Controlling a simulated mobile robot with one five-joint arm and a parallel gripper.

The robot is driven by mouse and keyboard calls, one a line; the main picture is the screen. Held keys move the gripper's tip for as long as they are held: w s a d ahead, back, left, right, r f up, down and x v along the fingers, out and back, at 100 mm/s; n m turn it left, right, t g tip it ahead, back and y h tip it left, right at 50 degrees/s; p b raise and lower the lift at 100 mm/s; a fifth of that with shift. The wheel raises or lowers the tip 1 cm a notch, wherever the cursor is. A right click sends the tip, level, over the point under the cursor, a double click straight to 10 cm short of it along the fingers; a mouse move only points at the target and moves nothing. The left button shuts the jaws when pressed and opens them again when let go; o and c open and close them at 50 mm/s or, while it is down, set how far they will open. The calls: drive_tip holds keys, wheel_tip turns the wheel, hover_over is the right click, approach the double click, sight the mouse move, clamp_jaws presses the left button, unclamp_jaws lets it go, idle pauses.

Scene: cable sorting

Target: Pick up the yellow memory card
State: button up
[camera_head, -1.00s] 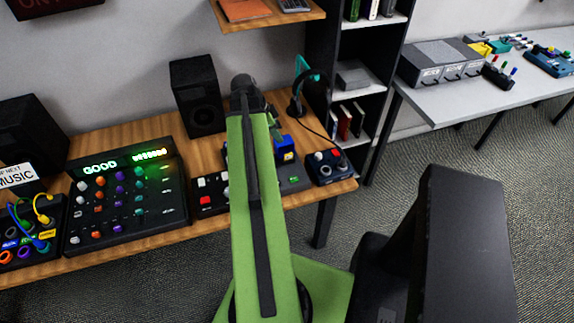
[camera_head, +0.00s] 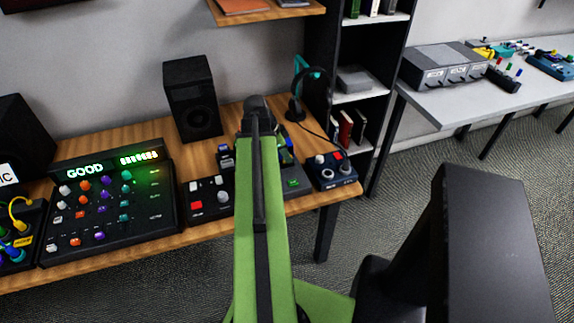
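I cannot pick out a yellow memory card for certain. Small blue and dark pieces (camera_head: 287,148) stand on the wooden desk (camera_head: 130,135), just right of my green arm, partly hidden by it. They are too small to identify. Another small dark piece with a light top (camera_head: 225,156) stands just left of my arm. My arm reaches forward over the desk from the bottom of the view. Its far end shows as a dark joint, and my gripper's fingers do not show.
A mixer reading GOOD (camera_head: 110,200), a small button box (camera_head: 209,196), a knob box (camera_head: 331,170), a speaker (camera_head: 193,98) and a headphone stand (camera_head: 298,90) crowd the desk. A dark shelf (camera_head: 352,110) stands behind. A grey table (camera_head: 450,100) at right holds devices, some yellow.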

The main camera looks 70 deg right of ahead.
clamp_jaws()
